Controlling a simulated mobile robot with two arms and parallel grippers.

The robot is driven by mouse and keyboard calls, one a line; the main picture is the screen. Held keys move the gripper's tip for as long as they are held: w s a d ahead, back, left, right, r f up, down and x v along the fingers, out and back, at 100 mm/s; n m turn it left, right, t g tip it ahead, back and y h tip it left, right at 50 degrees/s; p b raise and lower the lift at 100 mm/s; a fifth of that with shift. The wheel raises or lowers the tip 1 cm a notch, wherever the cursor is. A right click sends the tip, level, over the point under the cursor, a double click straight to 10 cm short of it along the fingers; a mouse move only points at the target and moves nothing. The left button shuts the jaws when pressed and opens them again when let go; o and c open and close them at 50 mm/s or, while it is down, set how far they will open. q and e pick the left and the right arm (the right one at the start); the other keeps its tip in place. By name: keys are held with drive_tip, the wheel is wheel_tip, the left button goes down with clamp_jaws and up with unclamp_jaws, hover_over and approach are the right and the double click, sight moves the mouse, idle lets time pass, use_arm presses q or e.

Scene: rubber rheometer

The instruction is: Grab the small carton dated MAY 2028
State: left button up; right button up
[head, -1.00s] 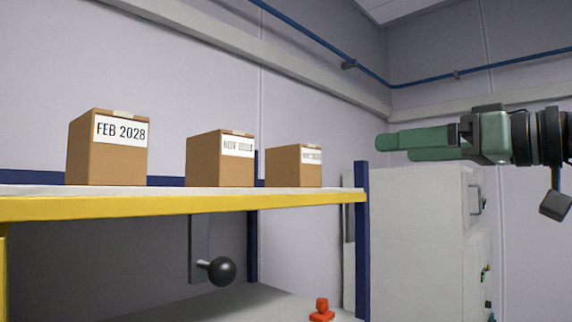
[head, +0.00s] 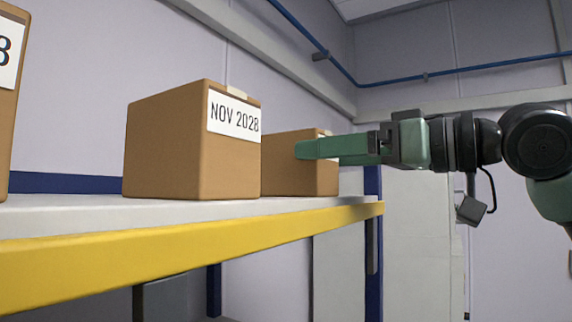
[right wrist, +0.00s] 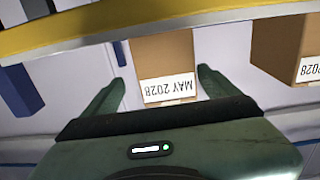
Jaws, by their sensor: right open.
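The MAY 2028 carton (right wrist: 166,65) is small, brown and taped, with its white label upside down in the right wrist view. In the head view it is the farthest carton (head: 287,178) on the shelf, its label mostly hidden by my right gripper (head: 303,150). In the right wrist view my right gripper (right wrist: 161,80) is open, with a green finger on each side of the carton's image and visible gaps at both sides. I cannot tell how far the fingertips are from its front. My left gripper is not in view.
The NOV 2028 carton (head: 165,150) stands beside it, nearer in the head view, and also shows in the right wrist view (right wrist: 290,50). Another carton (head: 8,100) is cut off at the left. The shelf has a yellow front edge (head: 190,250) and a blue post (head: 373,250).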

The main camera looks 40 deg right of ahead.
sight(292, 161)
drive_tip(key=shift+w+a+p, duration=0.4)
drive_tip(key=shift+w+p, duration=0.05)
drive_tip(key=shift+w, duration=0.15)
drive_tip(key=shift+w+a+p, duration=0.4)
drive_tip(key=shift+w+p, duration=0.05)
drive_tip(key=shift+w, duration=0.15)
drive_tip(key=x, duration=0.2)
drive_tip(key=p+x, duration=0.1)
drive_tip(key=shift+w+f, duration=0.25)
drive_tip(key=shift+w, duration=0.15)
drive_tip(key=shift+s, duration=0.25)
drive_tip(key=shift+c, duration=0.6)
drive_tip(key=c, duration=1.5)
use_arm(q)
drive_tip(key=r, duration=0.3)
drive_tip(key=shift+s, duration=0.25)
use_arm(e)
clamp_jaws()
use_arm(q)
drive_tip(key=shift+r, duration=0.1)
use_arm(e)
drive_tip(key=shift+r, duration=0.1)
